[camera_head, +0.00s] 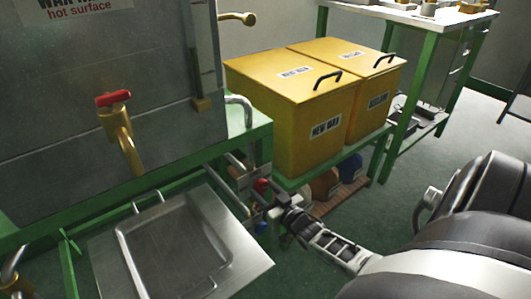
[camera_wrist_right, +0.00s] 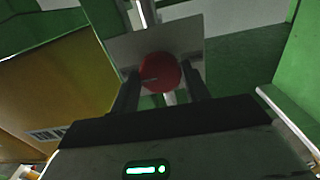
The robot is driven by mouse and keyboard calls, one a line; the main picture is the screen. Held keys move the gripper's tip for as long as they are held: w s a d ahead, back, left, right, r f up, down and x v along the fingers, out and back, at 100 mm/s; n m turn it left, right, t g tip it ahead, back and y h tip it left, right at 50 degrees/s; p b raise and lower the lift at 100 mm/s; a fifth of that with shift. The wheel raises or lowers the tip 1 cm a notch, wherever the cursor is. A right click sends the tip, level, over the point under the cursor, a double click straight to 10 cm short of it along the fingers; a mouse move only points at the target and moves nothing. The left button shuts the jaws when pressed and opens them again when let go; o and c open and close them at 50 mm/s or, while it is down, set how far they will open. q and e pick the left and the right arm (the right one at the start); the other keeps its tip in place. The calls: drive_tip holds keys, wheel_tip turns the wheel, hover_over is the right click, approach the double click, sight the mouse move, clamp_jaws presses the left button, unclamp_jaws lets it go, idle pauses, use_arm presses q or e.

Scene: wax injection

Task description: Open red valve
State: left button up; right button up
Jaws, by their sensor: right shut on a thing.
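A round red valve knob (camera_head: 261,185) sits low on the pipework beside the green bench. My right gripper (camera_head: 277,203) reaches it from the lower right. In the right wrist view the red knob (camera_wrist_right: 160,71) lies between the two dark fingers of my right gripper (camera_wrist_right: 160,82), which is shut on it. A second red handle (camera_head: 113,98) sits on a brass tap on the grey tank at the left, away from the gripper. My left gripper is not in view.
Two yellow bins (camera_head: 291,100) stand behind the gripper on a green stand. A metal tray (camera_head: 172,245) lies at the lower left of my right gripper. A green-legged table (camera_head: 428,75) stands at the back right. Open floor (camera_head: 440,165) lies right of the bins.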

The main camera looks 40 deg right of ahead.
drive_tip(key=o, duration=1)
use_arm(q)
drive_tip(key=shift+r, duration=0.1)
use_arm(e)
drive_tip(key=shift+s, duration=0.1)
drive_tip(key=shift+s, duration=0.3)
use_arm(q)
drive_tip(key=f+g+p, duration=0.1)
drive_tip(key=p, duration=0.1)
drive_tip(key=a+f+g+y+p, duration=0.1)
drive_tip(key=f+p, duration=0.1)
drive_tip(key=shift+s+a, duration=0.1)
use_arm(e)
drive_tip(key=s+a, duration=0.1)
drive_tip(key=s, duration=1.4)
drive_tip(key=shift+a, duration=0.4)
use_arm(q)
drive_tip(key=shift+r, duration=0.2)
